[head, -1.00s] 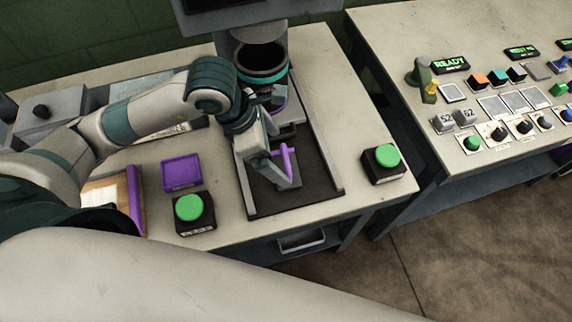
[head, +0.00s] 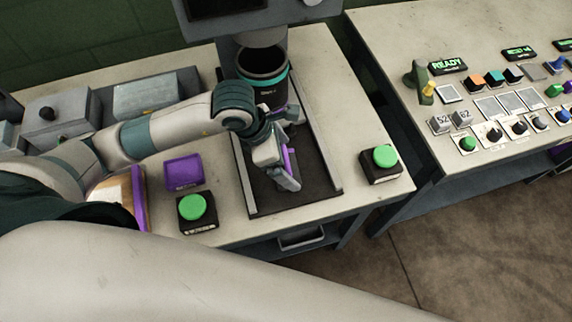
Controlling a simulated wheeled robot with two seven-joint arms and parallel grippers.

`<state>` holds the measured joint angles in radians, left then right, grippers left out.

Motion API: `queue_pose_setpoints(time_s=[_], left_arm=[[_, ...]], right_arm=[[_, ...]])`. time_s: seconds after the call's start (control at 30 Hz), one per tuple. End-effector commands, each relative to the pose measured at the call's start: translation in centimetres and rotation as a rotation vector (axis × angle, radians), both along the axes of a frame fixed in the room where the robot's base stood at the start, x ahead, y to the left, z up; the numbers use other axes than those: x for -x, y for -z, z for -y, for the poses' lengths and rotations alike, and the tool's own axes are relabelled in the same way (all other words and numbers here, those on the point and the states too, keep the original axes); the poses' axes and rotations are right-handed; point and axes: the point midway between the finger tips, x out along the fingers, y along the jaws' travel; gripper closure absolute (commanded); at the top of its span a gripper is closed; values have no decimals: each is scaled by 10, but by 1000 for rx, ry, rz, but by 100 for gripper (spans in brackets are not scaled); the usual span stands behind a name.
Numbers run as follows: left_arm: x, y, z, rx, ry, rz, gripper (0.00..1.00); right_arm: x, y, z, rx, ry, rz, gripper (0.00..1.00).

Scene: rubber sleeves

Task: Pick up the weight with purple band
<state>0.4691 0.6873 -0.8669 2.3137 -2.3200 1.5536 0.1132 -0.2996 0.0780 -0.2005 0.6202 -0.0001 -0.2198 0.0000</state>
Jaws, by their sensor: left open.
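My left gripper (head: 284,172) reaches in from the left and points down over the dark tray (head: 315,190) at the table's front. Its jaws are open. A purple piece (head: 290,159) shows right at its fingers, and a smaller purple patch (head: 290,113) shows behind the wrist. I cannot tell whether either is the band of the weight, as the hand and wrist hide most of this area. No whole weight with a purple band is clear to see. My right gripper is out of view.
A dark cylinder with a teal band (head: 278,85) stands at the tray's far end. A small purple tray (head: 183,173) and two green buttons (head: 192,208) (head: 385,156) flank the dark tray. A control table (head: 400,45) stands at the right, across a gap.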

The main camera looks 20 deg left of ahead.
Motion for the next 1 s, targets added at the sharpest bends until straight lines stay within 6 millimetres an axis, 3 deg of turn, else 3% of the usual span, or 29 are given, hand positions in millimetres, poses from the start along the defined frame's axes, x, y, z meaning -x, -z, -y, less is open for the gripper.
queue_pose_setpoints(time_s=[0.03,0.33,0.73,1.0], left_arm=[[0,0,0,0,0,0,7],[-1,-2,0,2,1,3,77],[-1,-6,1,3,0,4,77],[-2,-28,1,4,0,7,77]], right_arm=[[0,0,-1,-1,0,0,100],[1,0,0,-1,0,0,100],[1,2,1,1,0,-2,100],[1,12,4,3,-1,-1,100]])
